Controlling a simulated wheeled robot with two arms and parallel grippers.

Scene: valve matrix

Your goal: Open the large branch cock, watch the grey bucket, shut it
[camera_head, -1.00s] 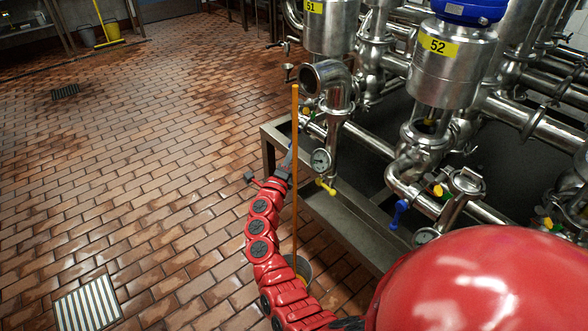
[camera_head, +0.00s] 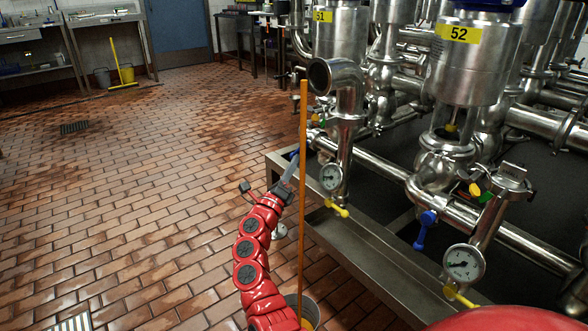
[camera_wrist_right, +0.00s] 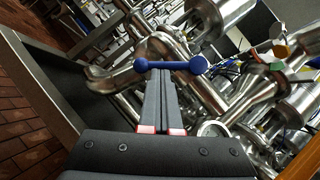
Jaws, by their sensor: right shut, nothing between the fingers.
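My right gripper (camera_head: 290,172) is shut and empty, held out at the left end of the steel valve frame. In the right wrist view its closed fingers (camera_wrist_right: 160,72) point at a blue handle (camera_wrist_right: 170,65), which lies crosswise at the tips; I cannot tell whether they touch. A bit of blue shows at the tips in the head view. Another blue handle (camera_head: 425,228) hangs lower on the pipes to the right. A grey bucket (camera_head: 291,299) stands on the floor at the bottom, partly hidden by my right arm, with something yellow in it. My left gripper is out of view.
An upright orange pole (camera_head: 303,200) stands close right of my gripper. Pipes with gauges (camera_head: 463,264) and yellow handles (camera_head: 337,208) fill the right side, above a steel frame (camera_head: 350,250). Another grey bucket (camera_head: 102,77) and a yellow bucket (camera_head: 126,73) stand far back. The left floor is clear.

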